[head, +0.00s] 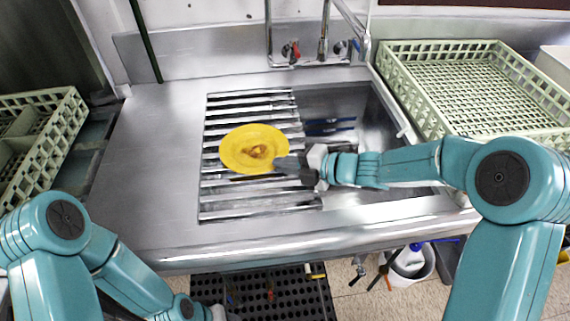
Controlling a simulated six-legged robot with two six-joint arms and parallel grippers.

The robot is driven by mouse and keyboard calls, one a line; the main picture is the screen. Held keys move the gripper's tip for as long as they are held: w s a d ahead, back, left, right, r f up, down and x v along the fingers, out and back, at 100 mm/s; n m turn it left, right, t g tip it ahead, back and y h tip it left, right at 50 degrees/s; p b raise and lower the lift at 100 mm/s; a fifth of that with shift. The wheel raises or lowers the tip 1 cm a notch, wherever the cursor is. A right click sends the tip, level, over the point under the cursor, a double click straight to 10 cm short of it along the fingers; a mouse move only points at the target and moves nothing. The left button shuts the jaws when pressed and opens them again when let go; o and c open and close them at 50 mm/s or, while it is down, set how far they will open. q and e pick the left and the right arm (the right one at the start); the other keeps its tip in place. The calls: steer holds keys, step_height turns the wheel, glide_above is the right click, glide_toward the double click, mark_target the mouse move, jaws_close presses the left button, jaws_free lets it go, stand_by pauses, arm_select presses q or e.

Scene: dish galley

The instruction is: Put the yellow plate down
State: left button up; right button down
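The yellow plate (238,143) has a brown smear in its middle and lies nearly flat, face up, over the slatted metal rack (215,196) in the sink counter. I cannot tell whether it rests on the slats or is just above them. My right gripper (284,163) comes in from the right, its dark fingers at the plate's lower right rim. The lower finger is hidden, so how tightly the fingers close on the rim does not show.
Right of the slats is an open sink basin (352,105) with blue items in it, below a faucet (323,45). A pale green dish rack (470,85) stands at the right, another (40,135) at the left. The steel counter (150,165) left of the slats is bare.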

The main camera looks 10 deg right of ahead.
steer(key=shift+s+a, duration=0.1)
steer(key=shift+f, duration=0.1)
steer(key=c, duration=1.6)
jaws_free()
steer(key=shift+r, duration=0.35)
steer(key=v, duration=1.2)
steer(key=shift+f, duration=0.2)
